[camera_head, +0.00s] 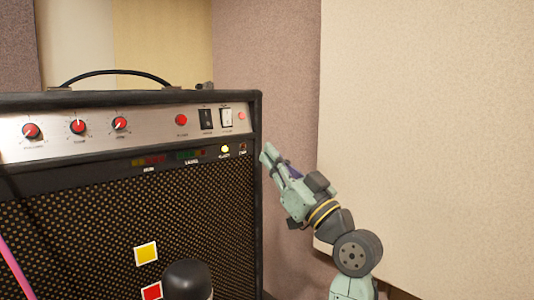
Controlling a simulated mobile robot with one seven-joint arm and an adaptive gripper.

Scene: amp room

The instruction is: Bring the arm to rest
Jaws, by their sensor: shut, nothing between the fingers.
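My arm comes up from the lower right of the head view, with its dark round joint low and its pale green wrist above. My gripper (268,154) is at the upper left end of the arm and points up and left. It is shut and holds nothing. It appears close to the right edge of the black amplifier (257,200); I cannot tell whether there is a gap in depth. The fingertips are small in this view.
A carrying handle (115,73) arches on top. A beige wall panel (430,120) stands behind my arm at right. A pink cable (14,268) runs at lower left.

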